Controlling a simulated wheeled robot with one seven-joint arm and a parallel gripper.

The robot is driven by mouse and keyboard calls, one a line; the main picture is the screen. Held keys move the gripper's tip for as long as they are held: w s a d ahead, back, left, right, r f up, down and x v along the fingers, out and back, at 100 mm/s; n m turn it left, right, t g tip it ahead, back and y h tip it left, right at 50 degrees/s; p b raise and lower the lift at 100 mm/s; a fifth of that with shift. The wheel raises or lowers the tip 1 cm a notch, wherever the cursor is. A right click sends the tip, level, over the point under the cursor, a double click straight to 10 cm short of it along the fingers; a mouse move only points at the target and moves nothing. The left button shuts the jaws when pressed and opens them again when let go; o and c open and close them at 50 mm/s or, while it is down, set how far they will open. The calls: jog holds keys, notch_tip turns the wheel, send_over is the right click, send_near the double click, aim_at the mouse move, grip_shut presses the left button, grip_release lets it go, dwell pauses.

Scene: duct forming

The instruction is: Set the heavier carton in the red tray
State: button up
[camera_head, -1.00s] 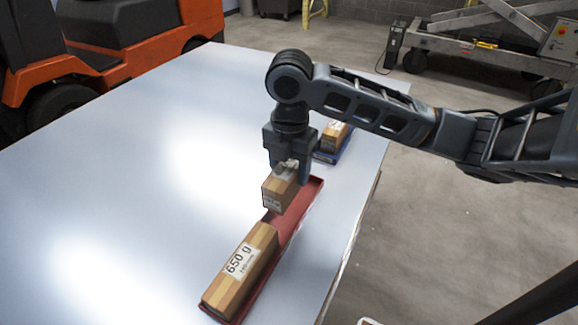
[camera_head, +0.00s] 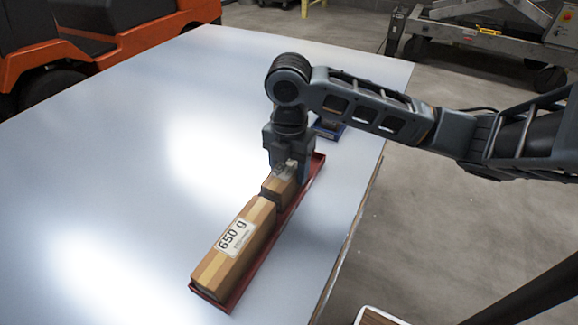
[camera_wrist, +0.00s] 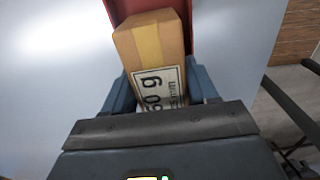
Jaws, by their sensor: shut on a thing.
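My gripper (camera_head: 286,172) is shut on a small brown carton (camera_head: 277,188) and holds it low at the red tray (camera_head: 297,208). I cannot tell whether its underside touches the tray floor. In the wrist view the carton (camera_wrist: 152,45) sits between both fingers; its white label is partly covered and shows "0 g" at its end. A longer brown carton (camera_head: 235,250) labelled "650 g" lies in the near part of the red tray, just in front of the held one. The red tray (camera_wrist: 123,10) also shows past the carton in the wrist view.
A blue tray (camera_head: 328,131) stands farther back, mostly hidden behind my arm. The grey table (camera_head: 130,170) is clear to the left. Its right edge runs close beside the red tray. An orange vehicle (camera_head: 135,30) stands behind the table.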

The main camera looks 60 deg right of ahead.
dwell(0.3)
jog(key=o, duration=1.5)
jog(key=shift+r+p, duration=0.3)
jog(key=shift+r, duration=3.65)
